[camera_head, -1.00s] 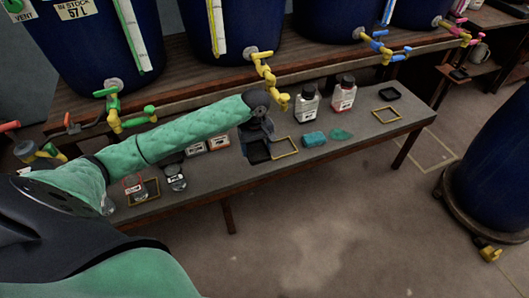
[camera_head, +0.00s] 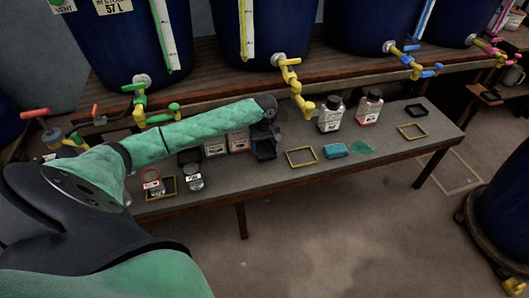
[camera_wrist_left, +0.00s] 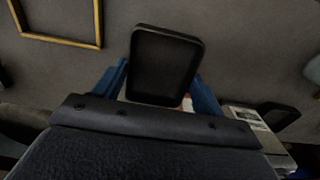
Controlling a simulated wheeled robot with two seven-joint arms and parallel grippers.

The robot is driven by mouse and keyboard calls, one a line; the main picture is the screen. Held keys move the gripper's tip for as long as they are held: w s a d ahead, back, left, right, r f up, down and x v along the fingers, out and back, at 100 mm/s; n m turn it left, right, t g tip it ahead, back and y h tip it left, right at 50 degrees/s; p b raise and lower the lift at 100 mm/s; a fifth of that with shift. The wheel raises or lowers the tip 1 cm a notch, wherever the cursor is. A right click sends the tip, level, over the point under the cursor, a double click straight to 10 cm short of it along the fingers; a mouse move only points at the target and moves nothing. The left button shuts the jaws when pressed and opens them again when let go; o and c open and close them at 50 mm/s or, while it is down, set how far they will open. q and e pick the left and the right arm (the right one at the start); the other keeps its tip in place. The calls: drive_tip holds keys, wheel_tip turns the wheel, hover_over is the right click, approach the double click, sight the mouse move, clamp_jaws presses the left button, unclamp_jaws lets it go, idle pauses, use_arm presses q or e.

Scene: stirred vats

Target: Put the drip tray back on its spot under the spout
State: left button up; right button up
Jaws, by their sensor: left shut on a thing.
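My left gripper (camera_head: 265,132) is shut on a small black drip tray (camera_head: 265,150), low over the bench. In the left wrist view the tray (camera_wrist_left: 165,65) sits between the blue fingers of the gripper (camera_wrist_left: 163,85). An empty yellow outline (camera_head: 301,157) lies on the bench just right of the tray, below the yellow spout (camera_head: 308,106). The outline also shows at the upper left of the wrist view (camera_wrist_left: 60,40). Tray and outline are apart. I cannot tell whether the tray touches the bench. My right gripper is not in view.
A teal sponge (camera_head: 335,150) and a green puddle (camera_head: 362,146) lie right of the outline. Two bottles (camera_head: 331,115) (camera_head: 369,107) stand behind. Another black tray (camera_head: 416,111) lies behind another outline (camera_head: 412,131). Glass jars (camera_head: 194,178) stand on the left.

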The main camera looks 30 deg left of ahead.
sight(264, 151)
use_arm(q)
wheel_tip(264, 151, down, 3)
drive_tip(key=shift+f, duration=0.2)
drive_tip(key=o, duration=1)
drive_tip(key=shift+c, duration=0.2)
